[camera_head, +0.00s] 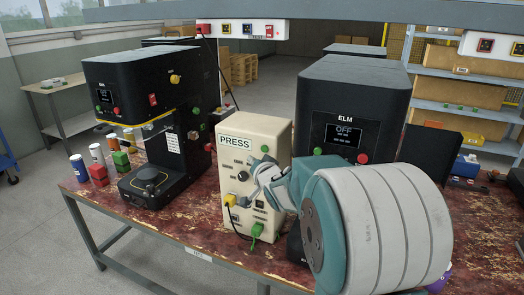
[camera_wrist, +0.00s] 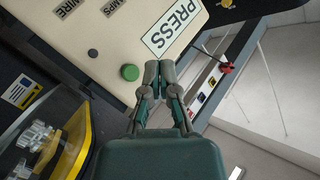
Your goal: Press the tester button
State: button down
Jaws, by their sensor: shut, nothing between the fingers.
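A beige box (camera_head: 272,128) with a PRESS label (camera_head: 235,142) stands on the worn red bench. Its front carries small dark fittings, a yellow plug and a green plug. The wrist view shows the PRESS label (camera_wrist: 172,27) up close and a round green button (camera_wrist: 130,72) on the same beige face. My gripper (camera_head: 257,172) is in front of the box's face and covers part of it. In the wrist view my gripper (camera_wrist: 158,68) has its fingertips together and empty, just right of the green button. Whether the tips touch the face I cannot tell.
A black machine (camera_head: 130,75) stands left of the box, with several small cans and blocks beside it. A black ELM unit (camera_head: 345,100) with an OFF display stands close on the right. Shelving (camera_head: 455,90) is behind. A cable hangs from the box's yellow plug (camera_head: 229,201).

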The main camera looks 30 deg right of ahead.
aim_at(256, 147)
jog(key=w+d, duration=0.2)
jog(key=d, duration=0.1)
jog(key=shift+w+d, duration=0.2)
jog(key=shift+w, duration=0.05)
jog(key=shift+a, duration=0.1)
jog(key=shift+d, duration=0.3)
jog(key=shift+a, duration=0.2)
jog(key=shift+d, duration=0.2)
dwell(0.6)
jog(key=shift+w+d, duration=0.2)
